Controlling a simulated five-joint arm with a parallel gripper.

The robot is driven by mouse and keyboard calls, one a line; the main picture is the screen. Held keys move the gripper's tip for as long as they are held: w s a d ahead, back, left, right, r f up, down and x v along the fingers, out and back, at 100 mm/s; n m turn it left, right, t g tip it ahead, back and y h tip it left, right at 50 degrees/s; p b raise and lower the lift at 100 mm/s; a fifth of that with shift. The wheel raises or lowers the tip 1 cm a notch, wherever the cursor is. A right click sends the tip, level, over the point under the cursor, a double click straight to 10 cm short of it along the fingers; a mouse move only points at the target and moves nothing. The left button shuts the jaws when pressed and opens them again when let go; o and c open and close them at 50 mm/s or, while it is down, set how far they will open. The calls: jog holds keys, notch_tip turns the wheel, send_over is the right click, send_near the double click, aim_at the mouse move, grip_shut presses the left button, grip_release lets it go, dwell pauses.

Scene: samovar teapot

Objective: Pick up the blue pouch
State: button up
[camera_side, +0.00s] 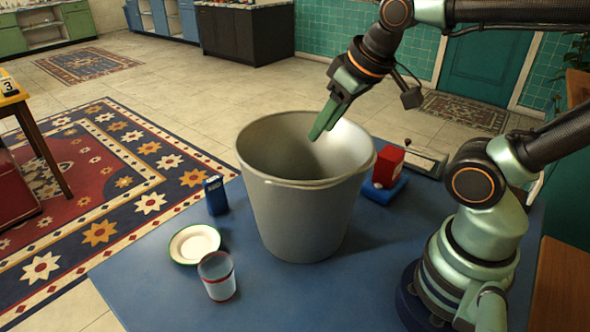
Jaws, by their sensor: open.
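Two blue things could be the pouch, and I cannot tell which it is. A flat blue object (377,196) lies on the table at the right of the bucket, partly hidden by the bucket, with a red box on or against it. A small dark blue packet (215,195) stands upright at the left of the bucket. My gripper (326,119) points down and left over the bucket's opening, apart from both blue things. It is open and seems empty; its fingers overlap from this side.
A large grey bucket (305,210) stands mid-table. The red box (387,166) is to its right, with a grey metal item (425,161) behind. A white plate (194,243) and a red-rimmed cup (217,276) are at front left. The blue tabletop (150,290) is clear at the front.

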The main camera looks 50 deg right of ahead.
notch_tip(320, 180, up, 5)
jog(key=w+a+r+m+g, duration=0.2)
jog(key=w+r+m, duration=0.35)
jog(key=w, duration=0.25)
jog(key=m+g, duration=0.4)
jog(key=m, duration=1)
send_over(212, 179)
notch_tip(212, 179, down, 6)
jog(key=f, duration=2)
jog(key=shift+s+d, duration=0.15)
jog(key=shift+s, duration=0.05)
jog(key=shift+w+f, duration=0.15)
jog(key=shift+f, duration=2.6)
grip_shut()
